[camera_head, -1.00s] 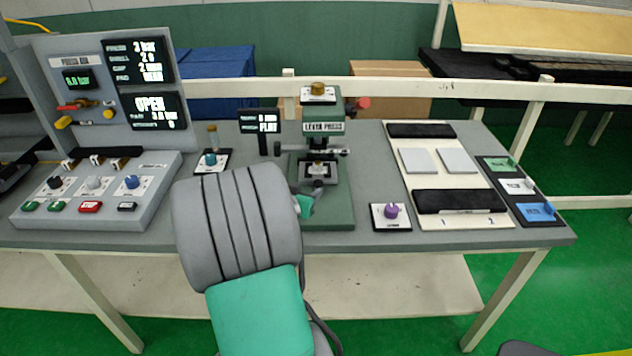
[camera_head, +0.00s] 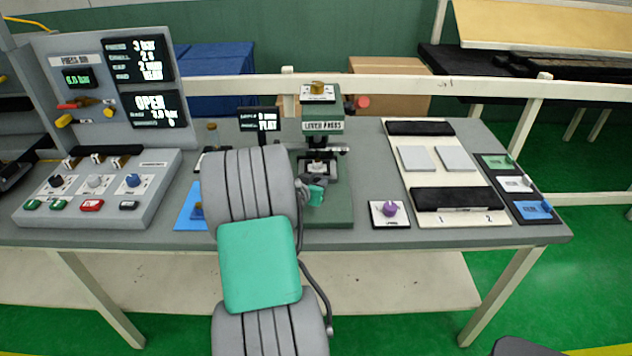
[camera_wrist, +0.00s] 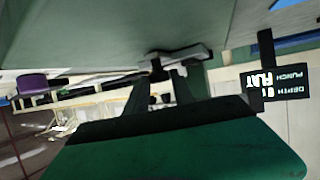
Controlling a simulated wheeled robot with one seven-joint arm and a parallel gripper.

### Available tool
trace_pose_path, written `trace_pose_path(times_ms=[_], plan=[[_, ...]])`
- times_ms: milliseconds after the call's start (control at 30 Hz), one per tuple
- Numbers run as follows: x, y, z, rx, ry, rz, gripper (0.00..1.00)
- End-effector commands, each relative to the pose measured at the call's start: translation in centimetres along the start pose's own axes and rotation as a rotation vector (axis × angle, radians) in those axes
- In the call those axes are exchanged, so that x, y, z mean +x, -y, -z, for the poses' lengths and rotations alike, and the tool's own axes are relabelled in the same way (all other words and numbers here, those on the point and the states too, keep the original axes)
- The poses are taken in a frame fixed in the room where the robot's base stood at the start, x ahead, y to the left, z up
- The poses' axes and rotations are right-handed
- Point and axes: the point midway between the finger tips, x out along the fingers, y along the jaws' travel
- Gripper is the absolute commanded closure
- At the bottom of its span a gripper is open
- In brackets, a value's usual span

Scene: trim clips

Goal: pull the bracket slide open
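The green lever press (camera_head: 328,208) stands at the middle of the table. Its bracket slide (camera_head: 322,168) sits low at the front, under the press head. My gripper (camera_head: 316,188) is just in front of the slide, partly hidden by my own arm in the head view. In the wrist view, which looks upside down, my two dark fingers (camera_wrist: 158,78) stand apart on either side of a small dark knob at the edge of the grey slide plate (camera_wrist: 180,54). Contact between fingers and knob cannot be made out.
A small sign (camera_head: 259,121) stands left of the press. A purple knob (camera_head: 390,209) on a plate lies to its right. A white board (camera_head: 453,178) with grey pads and black strips is farther right. The control console (camera_head: 97,190) is at the left.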

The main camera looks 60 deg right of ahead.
Motion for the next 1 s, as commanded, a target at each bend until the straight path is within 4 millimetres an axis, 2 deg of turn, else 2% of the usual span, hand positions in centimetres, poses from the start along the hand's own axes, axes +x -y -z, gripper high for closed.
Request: trace_pose_path(times_ms=[67,333,1000], plan=[[-0.01,0.00,0.01,0.000,0.000,0.000,0.78],[-0.02,0.01,0.01,0.000,0.000,0.000,1.00],[-0.02,0.01,0.02,0.000,0.000,0.000,1.00]])
